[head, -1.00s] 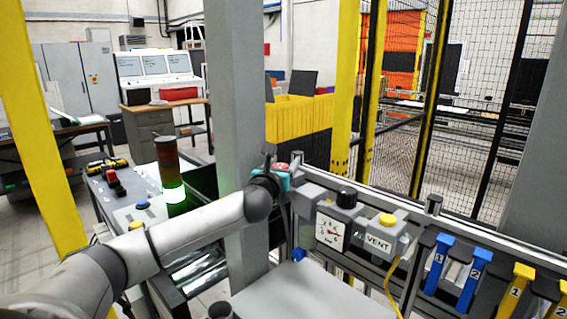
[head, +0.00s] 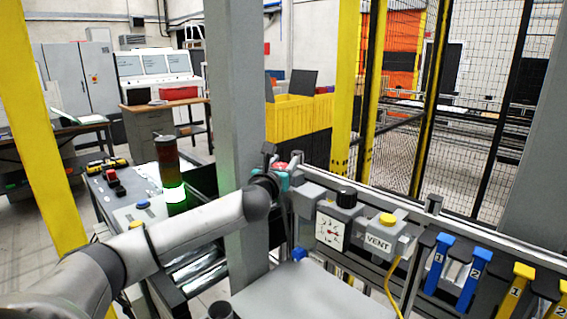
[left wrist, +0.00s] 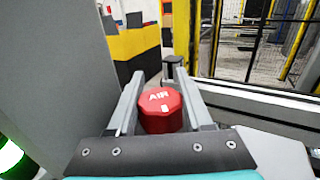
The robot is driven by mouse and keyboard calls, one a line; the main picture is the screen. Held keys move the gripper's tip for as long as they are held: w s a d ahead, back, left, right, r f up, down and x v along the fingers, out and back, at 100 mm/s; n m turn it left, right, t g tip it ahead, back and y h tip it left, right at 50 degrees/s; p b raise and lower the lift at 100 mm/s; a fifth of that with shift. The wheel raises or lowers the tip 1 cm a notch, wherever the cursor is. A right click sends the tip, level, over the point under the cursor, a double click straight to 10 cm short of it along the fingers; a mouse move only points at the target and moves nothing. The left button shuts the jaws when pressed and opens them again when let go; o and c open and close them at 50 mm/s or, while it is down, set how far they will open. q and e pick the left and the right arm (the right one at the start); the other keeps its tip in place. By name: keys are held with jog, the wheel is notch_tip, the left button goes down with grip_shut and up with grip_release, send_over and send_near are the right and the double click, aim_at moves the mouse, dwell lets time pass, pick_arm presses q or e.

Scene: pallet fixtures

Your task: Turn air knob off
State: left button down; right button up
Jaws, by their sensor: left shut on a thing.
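The air knob is red with "AIR" in white letters on its top. It shows in the left wrist view (left wrist: 160,112) between my left gripper's two grey fingers. My left gripper (left wrist: 161,98) is shut on the knob, one finger along each side. In the head view the gripper (head: 279,164) is at the left end of the rail of fixtures, by the grey column. There the red knob (head: 281,166) is mostly hidden by the gripper. My right gripper is not in view.
The grey column (head: 238,120) stands close to my left forearm. Right of the gripper are a pressure gauge (head: 329,231), a black knob (head: 346,197) and a yellow VENT button (head: 387,219). Blue levers (head: 437,263) and yellow levers (head: 515,292) follow. A lit signal tower (head: 171,180) stands at left.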

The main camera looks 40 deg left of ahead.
pick_arm(q)
jog(key=shift+m+h, duration=0.3)
jog(key=shift+h, duration=0.2)
jog(key=shift+d+m+t+h, duration=0.15)
jog(key=shift+m+t+h, duration=0.4)
jog(key=shift+h, duration=0.35)
jog(key=shift+w+d+m+h, duration=0.1)
jog(key=shift+d+m+h, duration=0.05)
jog(key=shift+m+h, duration=0.75)
jog(key=shift+d+m+h+b, duration=0.2)
jog(key=shift+m+h+b, duration=0.35)
jog(key=shift+h, duration=0.5)
jog(key=shift+d+m+h+b, duration=0.15)
jog(key=shift+m+h+b, duration=0.4)
jog(key=shift+h, duration=0.45)
jog(key=shift+d+m+h+b, duration=0.2)
jog(key=shift+m+h+b, duration=0.35)
jog(key=shift+h, duration=0.5)
jog(key=shift+m+h, duration=0.3)
jog(key=shift+r, duration=0.1)
jog(key=c, duration=0.6)
grip_release()
jog(key=shift+d, duration=0.1)
